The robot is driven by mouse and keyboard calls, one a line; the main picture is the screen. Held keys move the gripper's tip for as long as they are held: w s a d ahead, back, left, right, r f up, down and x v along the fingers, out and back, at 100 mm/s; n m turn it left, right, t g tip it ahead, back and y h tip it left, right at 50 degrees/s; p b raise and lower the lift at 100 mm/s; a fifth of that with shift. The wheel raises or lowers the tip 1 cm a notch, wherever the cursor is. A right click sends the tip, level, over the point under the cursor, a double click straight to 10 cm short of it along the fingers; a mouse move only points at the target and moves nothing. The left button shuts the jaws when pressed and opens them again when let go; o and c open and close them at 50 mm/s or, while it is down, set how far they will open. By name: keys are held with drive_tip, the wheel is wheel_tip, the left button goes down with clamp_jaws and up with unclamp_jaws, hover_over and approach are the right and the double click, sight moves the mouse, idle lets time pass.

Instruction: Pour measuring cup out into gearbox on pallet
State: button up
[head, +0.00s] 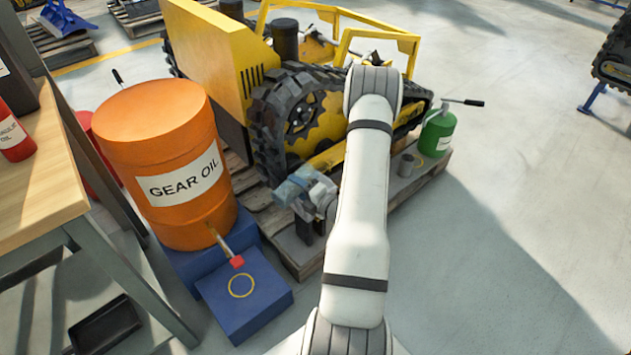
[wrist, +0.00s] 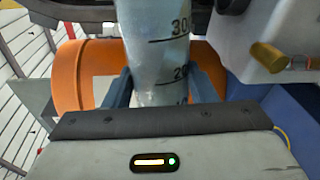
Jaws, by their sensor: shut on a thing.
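My gripper (wrist: 160,86) is shut on the measuring cup (wrist: 160,50), with one dark finger on each side of it. The cup is pale and translucent with black lines marked 30 and 20; its mouth is out of the wrist view and its contents cannot be told. In the head view the gripper and pale-blue cup (head: 291,188) are left of my forearm, over the pallet (head: 302,258). A light grey housing (wrist: 240,40) with an amber fitting, at the wrist view's upper right, looks like the gearbox. In the head view I cannot pick the gearbox out clearly.
An orange gear oil drum (head: 165,130) stands left on a blue base with a red-handled tap (head: 237,261). A yellow tracked carrier (head: 290,110) is behind the gripper.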

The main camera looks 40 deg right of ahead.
drive_tip(key=shift+d+r+m+p, duration=0.15)
drive_tip(key=shift+r+m+p, duration=0.5)
drive_tip(key=shift+p, duration=0.5)
idle(1.9)
drive_tip(key=shift+f, duration=0.1)
